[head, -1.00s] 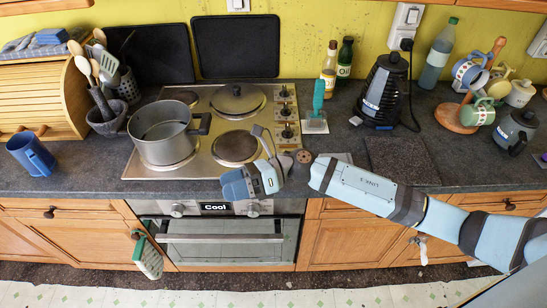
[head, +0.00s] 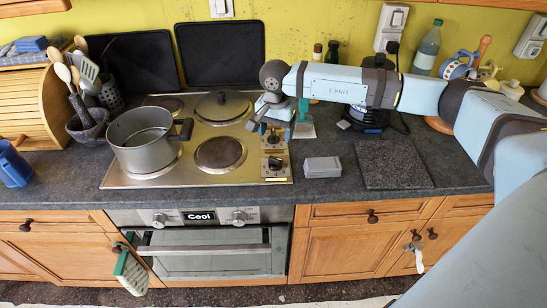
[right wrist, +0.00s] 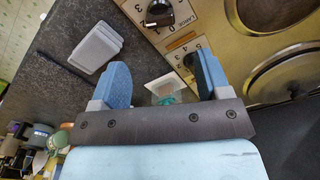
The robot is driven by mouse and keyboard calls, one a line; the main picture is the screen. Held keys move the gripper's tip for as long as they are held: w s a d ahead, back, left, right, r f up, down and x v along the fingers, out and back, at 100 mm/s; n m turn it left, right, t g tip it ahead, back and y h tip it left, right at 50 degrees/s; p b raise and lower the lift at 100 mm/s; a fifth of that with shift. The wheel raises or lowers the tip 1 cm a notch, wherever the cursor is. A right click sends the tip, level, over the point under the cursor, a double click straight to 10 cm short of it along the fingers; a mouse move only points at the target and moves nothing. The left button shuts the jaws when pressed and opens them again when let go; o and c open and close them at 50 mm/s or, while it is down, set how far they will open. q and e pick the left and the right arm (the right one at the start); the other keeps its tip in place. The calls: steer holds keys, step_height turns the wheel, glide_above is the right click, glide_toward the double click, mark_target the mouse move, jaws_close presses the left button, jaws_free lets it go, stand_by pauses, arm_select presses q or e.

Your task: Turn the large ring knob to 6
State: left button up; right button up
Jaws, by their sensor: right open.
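The hob (head: 190,180) has a column of control knobs on its right side. Two knobs show in the head view: the nearest knob (head: 275,163) and the one behind it (head: 272,137). The farther knobs are hidden by my right gripper (head: 272,118). It hangs over the right edge of the hob, open and empty. In the right wrist view a black-and-silver knob (right wrist: 159,13) is in clear sight beyond the fingertips. Another knob (right wrist: 190,62) is partly hidden by the right-hand finger. My left gripper is out of view.
A grey box (head: 322,167) and a dark stone slab (head: 390,164) lie on the counter to the right.

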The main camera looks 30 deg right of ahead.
mark_target(275, 158)
step_height(275, 158, down, 11)
steer(key=shift+r+p, duration=0.2)
steer(key=shift+p, duration=0.5)
steer(key=c, duration=0.9)
